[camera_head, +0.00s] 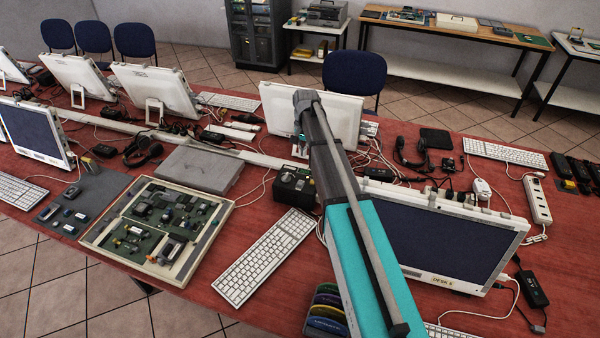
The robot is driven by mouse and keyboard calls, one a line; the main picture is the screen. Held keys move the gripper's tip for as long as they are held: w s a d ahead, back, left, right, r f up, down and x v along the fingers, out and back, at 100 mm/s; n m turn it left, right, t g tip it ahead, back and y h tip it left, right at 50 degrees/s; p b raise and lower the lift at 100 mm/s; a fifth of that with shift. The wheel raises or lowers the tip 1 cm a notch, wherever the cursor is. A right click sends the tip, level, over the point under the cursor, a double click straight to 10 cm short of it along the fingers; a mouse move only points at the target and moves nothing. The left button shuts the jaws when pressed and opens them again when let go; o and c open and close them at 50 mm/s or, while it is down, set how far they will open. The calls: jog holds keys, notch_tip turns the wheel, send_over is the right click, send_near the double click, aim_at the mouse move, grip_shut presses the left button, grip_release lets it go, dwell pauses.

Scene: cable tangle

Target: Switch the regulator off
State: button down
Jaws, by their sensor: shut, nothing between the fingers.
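A small dark box with a round dial or knob on its front (294,187) stands on the red table, just left of my arm. It may be the regulator, but its markings and switch position are too small to read. No other thing is clearly a regulator. My arm, teal and grey, rises from the bottom right of centre past the box's right side to a grey joint in front of a white monitor (283,108).
A framed circuit board (90,238), white keyboard (264,256) and grey flat case (198,170) lie left of the arm. A dark-screened monitor (450,240) is close on the right. Loose cables cross the red table (190,295). A power strip (537,200) lies far right.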

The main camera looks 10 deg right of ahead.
aim_at(300, 183)
jog(key=shift+w+r, duration=0.5)
jog(key=shift+w, duration=0.15)
jog(key=shift+f, duration=0.15)
jog(key=f+b, duration=0.4)
jog(key=s+f+b, duration=0.1)
jog(key=f+b, duration=0.4)
jog(key=s+a+f+b, duration=0.1)
jog(key=f+b, duration=0.3)
jog(key=shift+f, duration=0.25)
dwell(0.5)
dwell(0.3)
